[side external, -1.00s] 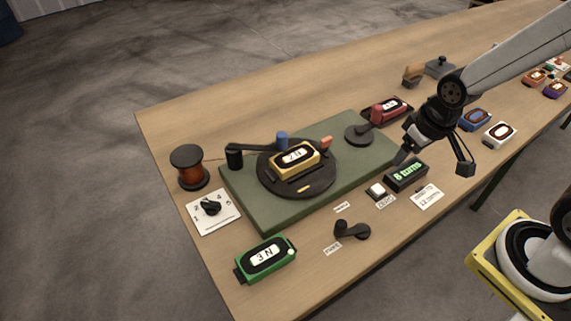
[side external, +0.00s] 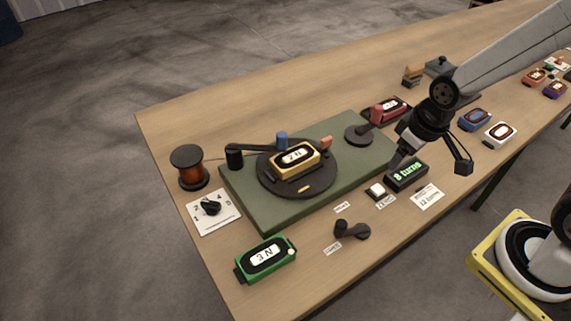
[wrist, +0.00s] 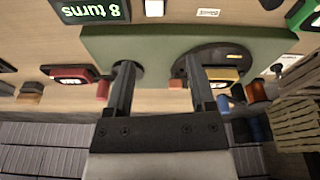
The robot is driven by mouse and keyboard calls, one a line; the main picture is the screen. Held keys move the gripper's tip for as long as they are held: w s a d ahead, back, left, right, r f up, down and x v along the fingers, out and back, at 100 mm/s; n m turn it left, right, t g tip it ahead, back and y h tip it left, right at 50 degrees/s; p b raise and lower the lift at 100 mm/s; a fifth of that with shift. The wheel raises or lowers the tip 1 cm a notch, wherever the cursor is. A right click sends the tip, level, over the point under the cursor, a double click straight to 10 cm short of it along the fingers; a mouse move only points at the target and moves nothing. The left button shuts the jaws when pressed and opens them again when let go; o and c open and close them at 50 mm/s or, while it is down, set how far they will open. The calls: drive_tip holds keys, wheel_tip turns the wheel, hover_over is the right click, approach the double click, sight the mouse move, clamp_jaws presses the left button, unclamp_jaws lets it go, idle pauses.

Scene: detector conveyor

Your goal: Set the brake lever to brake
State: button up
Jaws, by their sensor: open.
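The brake lever (side external: 352,230) is a short black lever lying on the table in front of the green base (side external: 265,215). Its raised knob points left in the side view, between two small labels (side external: 342,207) (side external: 332,249) too blurred to read surely. My gripper (side external: 431,163) is open and empty, above the table near the display, to the right of and behind the lever. In the wrist view my open gripper (wrist: 158,75) has its two fingers apart over the green base, with nothing between them. A dark piece at the top edge there may be the lever.
A display (side external: 407,175) reads "8 turns", with a white button (side external: 377,190) beside it. The green base carries a turntable (side external: 298,188) with a yellow box (side external: 294,160). A green meter (side external: 265,258) lies left of the lever. The table in front of the lever is clear.

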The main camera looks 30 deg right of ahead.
drive_tip(key=a+f+n+g, duration=0.1)
drive_tip(key=a+f+n, duration=0.1)
drive_tip(key=a+n, duration=0.65)
drive_tip(key=n+g, duration=0.1)
drive_tip(key=n, duration=0.6)
hover_over(342, 223)
drive_tip(key=shift+w+d+f, duration=0.1)
drive_tip(key=shift+d+f, duration=0.15)
drive_tip(key=shift+f, duration=0.25)
drive_tip(key=shift+w+d+f, duration=0.1)
drive_tip(key=shift+d+f, duration=0.1)
drive_tip(key=shift+f, duration=0.3)
drive_tip(key=shift+s+a+f+n, duration=0.2)
drive_tip(key=shift+a+n, duration=0.35)
drive_tip(key=shift+n, duration=0.2)
drive_tip(key=shift+f, duration=0.1)
drive_tip(key=shift+f, duration=3.75)
clamp_jaws()
